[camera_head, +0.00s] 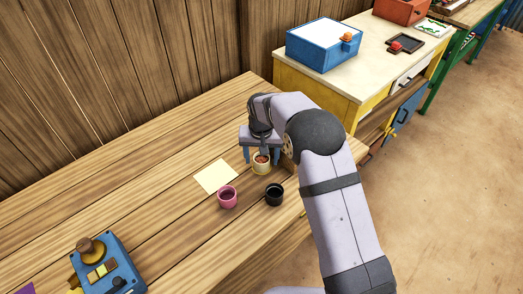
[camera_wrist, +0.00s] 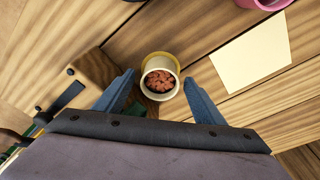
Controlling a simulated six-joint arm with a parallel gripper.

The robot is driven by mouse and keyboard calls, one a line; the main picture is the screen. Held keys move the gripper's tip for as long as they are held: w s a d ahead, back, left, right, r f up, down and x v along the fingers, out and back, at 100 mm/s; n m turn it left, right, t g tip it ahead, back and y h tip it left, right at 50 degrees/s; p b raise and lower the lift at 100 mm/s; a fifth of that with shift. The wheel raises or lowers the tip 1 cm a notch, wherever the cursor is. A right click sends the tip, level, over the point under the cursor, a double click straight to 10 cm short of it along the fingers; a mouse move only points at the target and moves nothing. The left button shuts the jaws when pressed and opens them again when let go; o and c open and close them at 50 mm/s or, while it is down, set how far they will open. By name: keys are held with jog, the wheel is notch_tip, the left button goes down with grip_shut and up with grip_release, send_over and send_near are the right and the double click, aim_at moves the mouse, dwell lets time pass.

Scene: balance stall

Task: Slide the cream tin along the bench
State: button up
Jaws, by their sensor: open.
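The cream tin (camera_head: 261,168) stands upright on the wooden bench (camera_head: 180,170), with reddish-brown pieces inside. A yellow edge shows around its far side in the wrist view; I cannot tell if it is part of the tin. My gripper (camera_head: 260,157) is above the bench at the tin, pointing down. In the wrist view my gripper (camera_wrist: 159,78) is open, one blue finger on each side of the tin (camera_wrist: 160,92), with a visible gap on both sides. Whether a finger touches the tin is not clear in the head view, where the arm partly hides the area.
A pale yellow sheet (camera_head: 216,176), a pink cup (camera_head: 228,197) and a black cup (camera_head: 274,195) are near the tin. A blue device (camera_head: 108,268) lies at the bench's near left. A wooden block (camera_wrist: 62,72) is left of the gripper. A yellow cabinet (camera_head: 345,108) stands beyond.

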jog(key=shift+w+f, duration=0.1)
jog(key=shift+f, duration=0.4)
jog(key=c, duration=1.2)
jog(key=shift+o, duration=0.2)
jog(key=shift+s+a, duration=0.8)
jog(key=shift+a, duration=1.75)
jog(key=shift+s+a, duration=0.75)
jog(key=shift+a, duration=1.8)
jog(key=shift+s+a, duration=0.8)
jog(key=shift+a, duration=1.75)
jog(key=o, duration=1.2)
jog(key=shift+c, duration=0.2)
